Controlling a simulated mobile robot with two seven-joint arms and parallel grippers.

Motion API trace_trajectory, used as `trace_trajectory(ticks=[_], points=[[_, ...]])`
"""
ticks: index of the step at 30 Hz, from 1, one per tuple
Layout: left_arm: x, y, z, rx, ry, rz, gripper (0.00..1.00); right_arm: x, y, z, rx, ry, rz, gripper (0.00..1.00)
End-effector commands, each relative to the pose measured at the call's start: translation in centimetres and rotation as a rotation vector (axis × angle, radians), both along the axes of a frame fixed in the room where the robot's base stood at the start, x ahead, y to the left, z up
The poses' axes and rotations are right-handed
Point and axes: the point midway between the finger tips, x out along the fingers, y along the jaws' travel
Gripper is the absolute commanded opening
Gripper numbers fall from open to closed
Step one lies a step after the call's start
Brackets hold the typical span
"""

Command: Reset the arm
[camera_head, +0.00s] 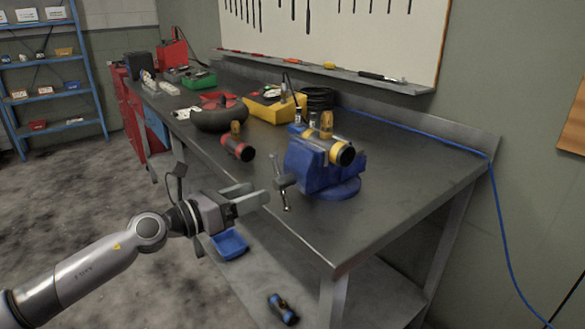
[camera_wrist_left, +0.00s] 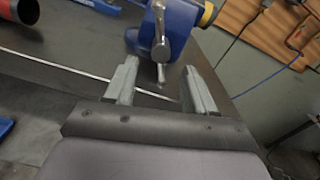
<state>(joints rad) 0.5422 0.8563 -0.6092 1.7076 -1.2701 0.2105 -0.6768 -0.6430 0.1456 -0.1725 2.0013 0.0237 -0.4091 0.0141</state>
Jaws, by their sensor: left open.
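My left gripper (camera_head: 253,196) is open and empty, just off the front edge of the workbench, to the left of the blue vise. In the left wrist view its two fingers (camera_wrist_left: 158,85) stand apart with nothing between them, pointing toward the vise (camera_wrist_left: 180,28). My right gripper is not in view.
The grey workbench (camera_head: 400,185) has clear room right of the vise. A blue tray (camera_head: 230,244) is below. A blue hose (camera_head: 505,245) hangs at right.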

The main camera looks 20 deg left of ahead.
Motion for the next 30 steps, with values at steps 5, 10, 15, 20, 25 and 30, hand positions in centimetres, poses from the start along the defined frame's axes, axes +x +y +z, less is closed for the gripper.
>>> trace_trajectory(ticks=[5, 10, 15, 20, 25, 30], points=[[-0.6, -0.9, -0.7, -0.095, 0.055, -0.003, 0.54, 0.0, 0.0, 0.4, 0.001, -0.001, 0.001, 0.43], [-2.7, -2.8, -3.2, -0.448, 0.266, 0.02, 0.54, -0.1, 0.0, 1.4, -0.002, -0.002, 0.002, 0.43], [-5.7, -3.8, -6.8, -0.918, 0.555, 0.11, 0.54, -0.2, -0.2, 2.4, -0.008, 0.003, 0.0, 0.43], [-9.3, -3.5, -11.2, -1.363, 0.823, 0.261, 0.54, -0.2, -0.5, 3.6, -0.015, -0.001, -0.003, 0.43], [-14.7, -3.0, -16.3, -1.829, 1.072, 0.486, 0.54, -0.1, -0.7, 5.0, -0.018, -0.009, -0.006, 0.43], [-21.2, -2.6, -20.8, -2.253, 1.24, 0.748, 0.54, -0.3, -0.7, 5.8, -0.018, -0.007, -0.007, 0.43]])
